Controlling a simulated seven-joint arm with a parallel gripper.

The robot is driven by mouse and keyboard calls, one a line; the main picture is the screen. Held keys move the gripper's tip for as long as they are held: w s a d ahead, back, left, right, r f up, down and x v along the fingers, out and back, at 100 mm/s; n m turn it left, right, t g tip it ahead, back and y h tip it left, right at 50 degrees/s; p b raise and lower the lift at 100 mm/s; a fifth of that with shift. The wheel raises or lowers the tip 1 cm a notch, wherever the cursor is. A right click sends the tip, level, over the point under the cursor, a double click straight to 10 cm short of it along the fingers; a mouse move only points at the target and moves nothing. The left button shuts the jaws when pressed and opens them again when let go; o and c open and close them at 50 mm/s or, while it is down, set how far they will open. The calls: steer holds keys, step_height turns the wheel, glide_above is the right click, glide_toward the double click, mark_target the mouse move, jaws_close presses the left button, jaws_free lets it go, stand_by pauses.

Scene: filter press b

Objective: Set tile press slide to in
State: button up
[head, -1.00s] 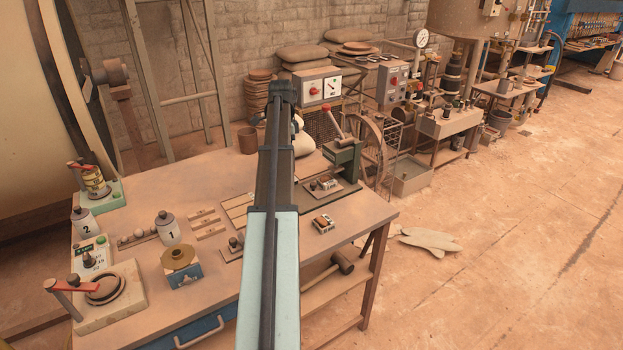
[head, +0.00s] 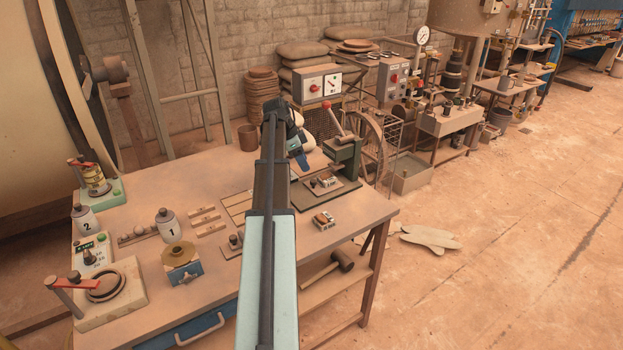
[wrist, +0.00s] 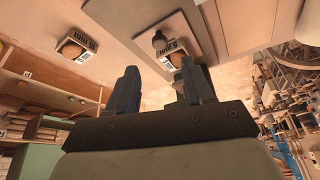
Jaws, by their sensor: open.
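The tile press (head: 346,158) is a green frame with a red-knobbed lever (head: 335,114), at the far right of the workbench. Its dark base plate (head: 340,194) extends forward, carrying a small slide assembly (head: 323,181) with a dark knob and a labelled block. In the wrist view, the dark knob (wrist: 159,39) and labelled block (wrist: 174,49) appear beyond my fingers. My gripper (head: 302,164) is left of the press, above the bench. Its two fingers (wrist: 160,88) are apart with nothing between them. Whether the slide is in or out is unclear.
A loose labelled block (head: 323,220) lies in front of the plate; it also shows in the wrist view (wrist: 79,49). Wooden strips (head: 207,221) and weights (head: 169,224) lie left of my arm. A switch box (head: 318,84) stands behind the bench.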

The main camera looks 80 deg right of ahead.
mark_target(313, 181)
steer(key=x, duration=0.8)
steer(key=shift+f, duration=0.3)
steer(key=shift+c, duration=0.2)
jaws_close()
